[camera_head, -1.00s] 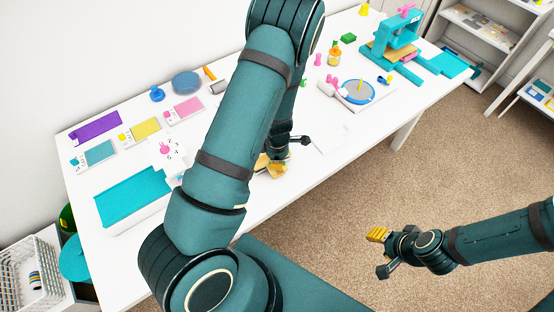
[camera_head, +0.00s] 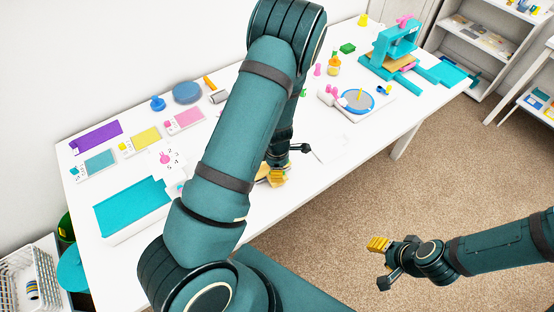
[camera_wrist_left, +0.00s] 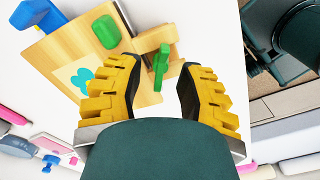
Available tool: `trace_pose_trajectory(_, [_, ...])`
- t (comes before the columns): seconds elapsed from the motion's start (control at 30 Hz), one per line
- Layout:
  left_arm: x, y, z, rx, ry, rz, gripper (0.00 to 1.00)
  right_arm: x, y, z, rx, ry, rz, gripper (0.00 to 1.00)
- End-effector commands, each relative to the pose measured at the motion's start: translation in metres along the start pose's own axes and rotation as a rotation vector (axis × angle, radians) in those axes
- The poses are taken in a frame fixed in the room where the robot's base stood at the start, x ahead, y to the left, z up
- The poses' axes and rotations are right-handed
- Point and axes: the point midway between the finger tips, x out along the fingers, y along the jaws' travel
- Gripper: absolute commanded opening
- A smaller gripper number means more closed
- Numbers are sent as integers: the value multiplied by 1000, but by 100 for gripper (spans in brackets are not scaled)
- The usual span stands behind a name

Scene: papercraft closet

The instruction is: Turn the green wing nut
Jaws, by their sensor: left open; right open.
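The green wing nut (camera_wrist_left: 160,66) shows in the left wrist view, standing on edge at the side of a wooden board (camera_wrist_left: 72,52). The board carries a teal flower mark and another green knob (camera_wrist_left: 106,31). My left gripper (camera_wrist_left: 159,72) is open, its yellow fingers on either side of the wing nut, with visible gaps. In the head view my left gripper (camera_head: 272,176) is low over the white table, and my own arm hides most of the wooden piece there. My right gripper (camera_head: 381,262) is open and empty above the carpet, away from the table.
A teal tray (camera_head: 132,207) and several coloured pads lie on the white table (camera_head: 232,222) at left. A turntable (camera_head: 357,99) and teal press (camera_head: 392,45) stand farther right. A white wire basket (camera_head: 30,285) is at lower left. The table's front edge is near my left arm.

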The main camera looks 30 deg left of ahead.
Motion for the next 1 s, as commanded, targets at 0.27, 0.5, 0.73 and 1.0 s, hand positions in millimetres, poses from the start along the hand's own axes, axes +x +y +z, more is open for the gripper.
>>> trace_pose_trajectory(0.27, [-52,0,1,1,-2,2,37,0,0,0,0,0,0,47])
trace_pose_trajectory(0.5, [-92,0,1,0,-2,1,37,0,0,0,0,0,0,47])
trace_pose_trajectory(0.73, [-109,-1,0,-2,-1,-2,37,0,0,0,0,0,0,47])
trace_pose_trajectory(1.0, [-110,-1,0,-2,0,-3,37,0,0,0,0,0,0,47])
